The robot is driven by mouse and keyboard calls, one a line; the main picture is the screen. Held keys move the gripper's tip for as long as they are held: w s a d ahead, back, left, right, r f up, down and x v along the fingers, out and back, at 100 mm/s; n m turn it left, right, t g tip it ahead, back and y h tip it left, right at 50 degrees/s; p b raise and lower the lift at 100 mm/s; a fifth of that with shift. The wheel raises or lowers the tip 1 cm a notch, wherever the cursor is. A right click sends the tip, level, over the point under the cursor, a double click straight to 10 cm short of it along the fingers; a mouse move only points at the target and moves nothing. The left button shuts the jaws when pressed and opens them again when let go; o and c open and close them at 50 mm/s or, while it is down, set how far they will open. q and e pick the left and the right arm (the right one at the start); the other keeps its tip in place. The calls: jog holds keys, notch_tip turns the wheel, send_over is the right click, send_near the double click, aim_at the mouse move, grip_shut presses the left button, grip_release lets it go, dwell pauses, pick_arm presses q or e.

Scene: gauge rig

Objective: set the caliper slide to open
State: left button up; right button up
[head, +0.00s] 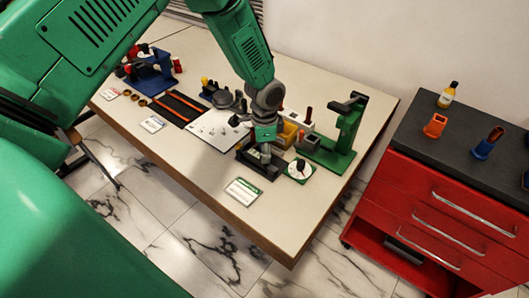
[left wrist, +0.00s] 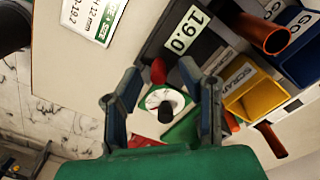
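My left gripper (head: 262,150) is over the dark fixture (head: 243,156) near the table's front edge. In the left wrist view its fingers (left wrist: 160,78) are wide apart, with nothing clasped between them. A white round dial with a black knob (left wrist: 166,108) on a green base shows between the fingers; this dial (head: 299,167) is right of the gripper in the head view. A small red part (left wrist: 158,70) shows near the fingertips. A 19.0 label (left wrist: 186,30) lies beyond them on a dark surface. I cannot clearly make out the caliper slide. My right gripper is out of view.
Yellow (left wrist: 258,98) and blue bins stand right in the wrist view. A green stand (head: 342,135) rises at the table's right. A printed card (head: 243,191) lies in front of the fixture. A red drawer cabinet (head: 440,215) stands right of the table.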

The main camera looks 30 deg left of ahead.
pick_arm(q)
jog(key=shift+d+f, duration=0.25)
jog(key=shift+f, duration=0.15)
jog(key=shift+a, duration=0.15)
jog(key=shift+c, duration=0.3)
jog(key=shift+a, duration=0.15)
grip_shut()
jog(key=d, duration=0.3)
jog(key=shift+s+d, duration=0.1)
jog(key=shift+o, duration=0.3)
grip_release()
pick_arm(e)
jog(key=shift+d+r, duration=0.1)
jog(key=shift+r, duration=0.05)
